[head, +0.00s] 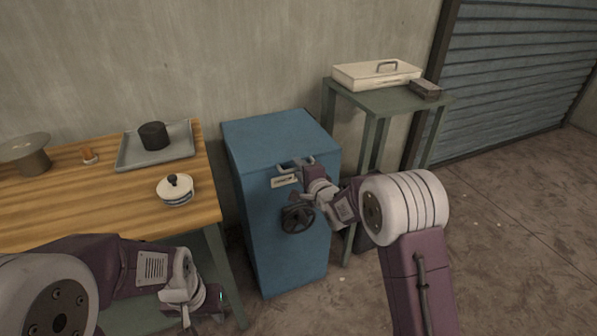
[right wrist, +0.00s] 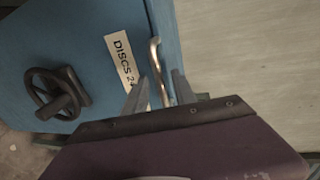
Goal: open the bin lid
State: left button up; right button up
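The blue bin (head: 260,210) stands on the floor in the middle of the head view, its lid (head: 275,138) down. A metal bar handle (head: 291,162) sits at the front top edge, above a white label. It also shows in the right wrist view (right wrist: 157,68). My right gripper (head: 308,167) is at the handle. In the right wrist view my right gripper (right wrist: 159,85) has its fingers apart, one on each side of the bar, with gaps showing. My left gripper (head: 205,300) is low in front of the wooden table, away from the bin; its fingers are unclear.
A black handwheel (head: 298,218) sticks out of the bin's front. A wooden table (head: 100,205) at left holds a tray (head: 182,143), a lidded pot (head: 175,190) and other items. A green stand (head: 375,101) at right carries a white box (head: 362,76). Floor at right is clear.

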jog(key=shift+w+a+f, duration=0.1)
jog(key=shift+w+a, duration=0.05)
jog(key=shift+w, duration=0.3)
grip_shut()
dwell(1.1)
